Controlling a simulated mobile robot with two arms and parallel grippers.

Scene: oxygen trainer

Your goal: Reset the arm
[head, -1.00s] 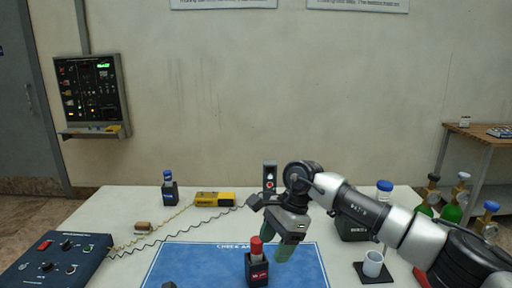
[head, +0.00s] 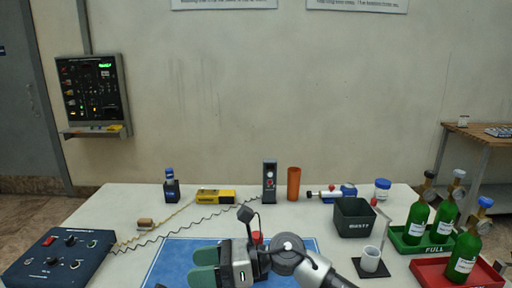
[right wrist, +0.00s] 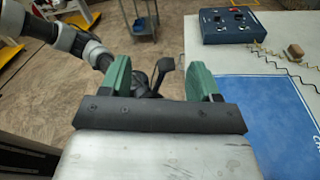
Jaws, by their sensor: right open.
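My right gripper (head: 204,266) is low at the front of the table in the head view, its green fingers pointing left. In the right wrist view the same gripper (right wrist: 160,78) has its fingers wide apart with nothing held between them. The floor and a dark part, probably of my left arm, show beyond the gap. My left arm (right wrist: 85,45) comes in at upper left there; its gripper cannot be made out clearly. The blue mat (head: 170,262) lies partly under my right arm.
A blue control box (head: 60,258) stands at left. A dark bin (head: 354,218), a white cup (head: 371,259), a green tray (head: 398,240) and a red tray (head: 428,270) with green cylinders (head: 416,222) stand at right. The table's back middle holds an orange tube (head: 294,184).

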